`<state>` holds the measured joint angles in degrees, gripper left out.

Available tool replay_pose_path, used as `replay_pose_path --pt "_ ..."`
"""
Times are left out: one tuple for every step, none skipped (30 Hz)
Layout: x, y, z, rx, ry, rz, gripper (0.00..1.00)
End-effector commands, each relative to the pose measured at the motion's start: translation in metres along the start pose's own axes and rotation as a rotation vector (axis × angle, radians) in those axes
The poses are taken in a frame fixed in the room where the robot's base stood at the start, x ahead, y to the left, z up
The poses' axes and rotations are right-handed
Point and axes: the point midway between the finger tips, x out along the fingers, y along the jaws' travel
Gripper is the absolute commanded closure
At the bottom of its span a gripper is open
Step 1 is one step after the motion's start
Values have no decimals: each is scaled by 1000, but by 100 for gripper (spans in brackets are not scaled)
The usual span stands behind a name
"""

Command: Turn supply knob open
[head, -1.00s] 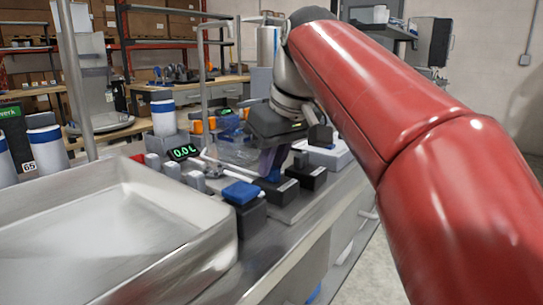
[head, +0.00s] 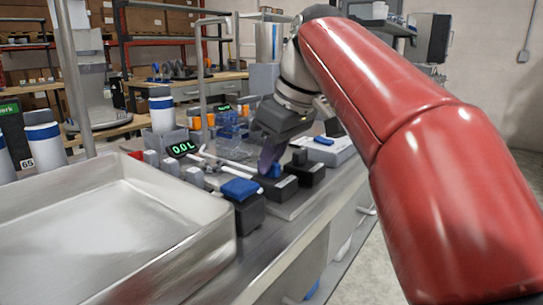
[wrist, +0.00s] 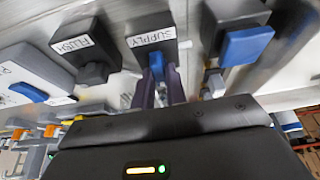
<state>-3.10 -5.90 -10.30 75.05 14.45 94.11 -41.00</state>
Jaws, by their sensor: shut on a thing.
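The supply knob (wrist: 156,62) is a small blue handle on a dark block labelled SUPPLY (wrist: 150,32) in the wrist view. My gripper (wrist: 160,88) has its two dark fingers close around this knob, one on each side, and is shut on it. In the head view the blue supply knob (head: 275,171) shows beside my gripper's fingertips (head: 267,165). The fingers there come down at a tilt and hide part of the knob.
A block labelled FLUSH (wrist: 84,42) stands beside the supply block. A larger blue knob (wrist: 246,46) sits on the other side, also seen in the head view (head: 240,188). A steel basin (head: 110,230), a green display (head: 181,148) and clear containers (head: 232,130) are near.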

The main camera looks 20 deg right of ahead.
Motion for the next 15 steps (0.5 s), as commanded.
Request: replay_pose_path --pt "0 0 0 -2 -1 -1 100" --pt "0 0 0 -2 -1 -1 85" --pt "0 0 0 -1 -1 -1 80" --pt "0 0 0 -1 -1 -1 76" --pt "0 0 0 -1 -1 -1 72" --pt "0 0 0 -1 -1 -1 67" --pt "0 0 0 -1 -1 -1 65" --pt "0 0 0 -1 -1 -1 65" --pt "0 0 0 -1 -1 0 65" --pt "0 0 0 -1 -1 0 65" --pt "0 0 0 -1 -1 0 65" --pt "0 0 0 0 0 0 65" --pt "0 0 0 0 0 0 65" --pt "0 0 0 0 0 0 65" --pt "-1 0 0 0 0 0 65"
